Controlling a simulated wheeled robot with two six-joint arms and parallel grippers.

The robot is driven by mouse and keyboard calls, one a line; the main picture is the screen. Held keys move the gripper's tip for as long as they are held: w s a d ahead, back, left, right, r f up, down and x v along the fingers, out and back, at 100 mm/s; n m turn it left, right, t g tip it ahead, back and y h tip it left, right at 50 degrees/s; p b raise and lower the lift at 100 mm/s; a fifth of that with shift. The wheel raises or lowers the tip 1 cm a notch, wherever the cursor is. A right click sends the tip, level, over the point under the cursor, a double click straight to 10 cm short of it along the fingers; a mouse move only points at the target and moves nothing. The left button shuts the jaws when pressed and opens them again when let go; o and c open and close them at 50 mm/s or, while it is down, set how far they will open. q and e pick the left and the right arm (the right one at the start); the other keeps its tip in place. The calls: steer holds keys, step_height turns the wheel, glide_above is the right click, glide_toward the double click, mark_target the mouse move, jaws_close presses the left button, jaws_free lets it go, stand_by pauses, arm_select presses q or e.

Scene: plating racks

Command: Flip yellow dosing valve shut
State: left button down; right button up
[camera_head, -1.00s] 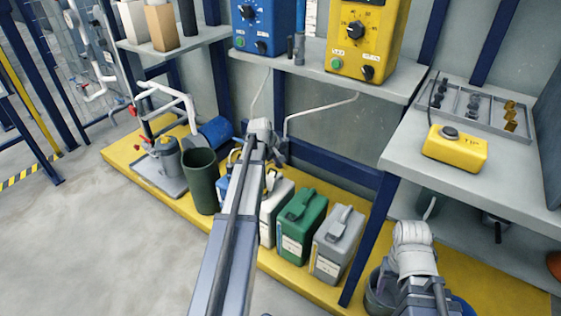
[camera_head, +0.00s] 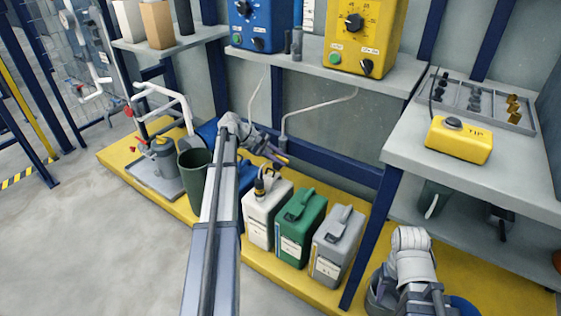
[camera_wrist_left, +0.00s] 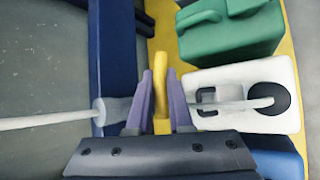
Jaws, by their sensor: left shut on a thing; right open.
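In the left wrist view, a yellow lever (camera_wrist_left: 161,84), which looks like the dosing valve's handle, stands upright between the purple fingers of my left gripper (camera_wrist_left: 160,98). The gripper is shut on it. A grey fitting (camera_wrist_left: 112,112) on a pale pipe sits just left of the fingers. The lever's lower part is hidden by the gripper body. In the head view, my left gripper (camera_head: 280,157) reaches right at the back, above the white canister (camera_head: 268,212). The valve is too small there to read its position. My right arm is at the lower right, its fingers out of sight.
Green (camera_head: 300,228) and grey (camera_head: 337,245) canisters stand beside the white one on the yellow platform (camera_head: 300,285). A blue post (camera_head: 372,235) stands right of them. A shelf (camera_head: 390,80) carries blue and yellow control boxes above. A dark green bin (camera_head: 195,180) is at the left.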

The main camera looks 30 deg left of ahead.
stand_by(0.3)
arm_select(q)
steer(key=c, duration=1.1)
jaws_free()
steer(key=p+v, duration=0.5)
steer(key=v, duration=0.2)
steer(key=shift+r, duration=0.15)
steer(key=shift+s+a, duration=0.2)
steer(key=shift+a, duration=0.1)
